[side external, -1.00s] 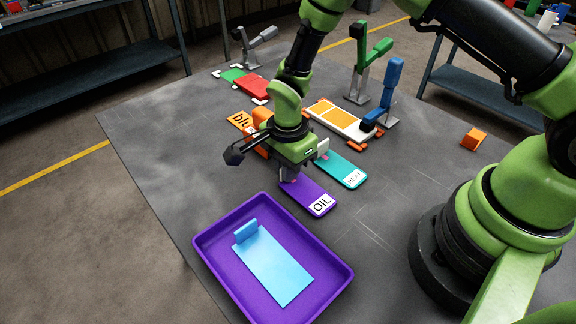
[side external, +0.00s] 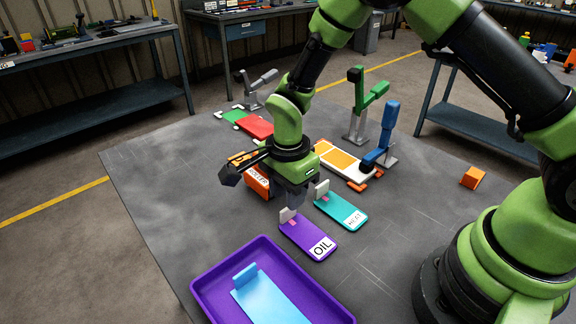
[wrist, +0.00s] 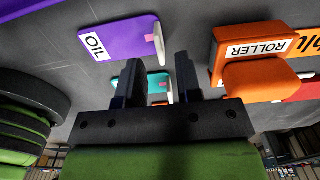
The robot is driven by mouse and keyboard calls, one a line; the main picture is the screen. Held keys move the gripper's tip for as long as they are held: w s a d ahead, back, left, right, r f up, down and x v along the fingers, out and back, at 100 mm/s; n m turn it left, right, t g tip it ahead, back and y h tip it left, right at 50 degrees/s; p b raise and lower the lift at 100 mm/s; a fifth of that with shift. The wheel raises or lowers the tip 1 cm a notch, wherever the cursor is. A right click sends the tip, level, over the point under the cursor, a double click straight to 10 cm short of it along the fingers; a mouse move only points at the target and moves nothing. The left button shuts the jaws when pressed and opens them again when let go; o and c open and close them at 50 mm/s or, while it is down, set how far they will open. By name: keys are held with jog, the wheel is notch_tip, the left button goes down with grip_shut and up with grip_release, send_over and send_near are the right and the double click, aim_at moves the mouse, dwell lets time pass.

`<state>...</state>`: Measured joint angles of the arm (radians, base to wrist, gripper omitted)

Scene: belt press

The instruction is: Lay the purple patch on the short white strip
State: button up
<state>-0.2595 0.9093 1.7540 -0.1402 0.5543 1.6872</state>
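The purple patch (side external: 305,236), labelled OIL and with a pale upright tab, lies flat on the table behind the purple tray. It also shows in the wrist view (wrist: 120,40). My gripper (side external: 294,203) hangs over its tab end. In the wrist view, my gripper's fingers (wrist: 158,78) are spread with nothing between them, and the purple patch's tab stands apart from them. A white strip with orange patches (side external: 345,161) lies farther back by the blue clamp. Another piece with green and red parts (side external: 247,123) lies behind. I cannot tell which is the short white strip.
A teal patch (side external: 341,208) lies to the right of the purple one. An orange block labelled ROLLER (side external: 258,180) stands close behind my gripper. The purple tray (side external: 206,277) holds a blue patch (side external: 265,300). Blue (side external: 389,130) and green (side external: 358,105) clamps rise near the strip.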

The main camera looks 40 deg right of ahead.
notch_tip(320, 180, up, 16)
jog(key=s+d+n+t, duration=0.2)
jog(key=s+n, duration=0.1)
jog(key=s+d+r+n+t+y, duration=0.1)
jog(key=s+d+r+n+t, duration=0.1)
jog(key=s+r+n, duration=0.2)
jog(key=s+d+r+n+t+y, duration=0.1)
jog(key=s+r+n, duration=0.4)
jog(key=s, duration=0.6)
jog(key=shift+d+r+n+t, duration=0.3)
jog(key=shift+d+n+t, duration=0.15)
jog(key=shift+n+t, duration=0.6)
jog(key=o, duration=0.8)
jog(key=shift+c, duration=0.2)
jog(key=shift+w, duration=0.15)
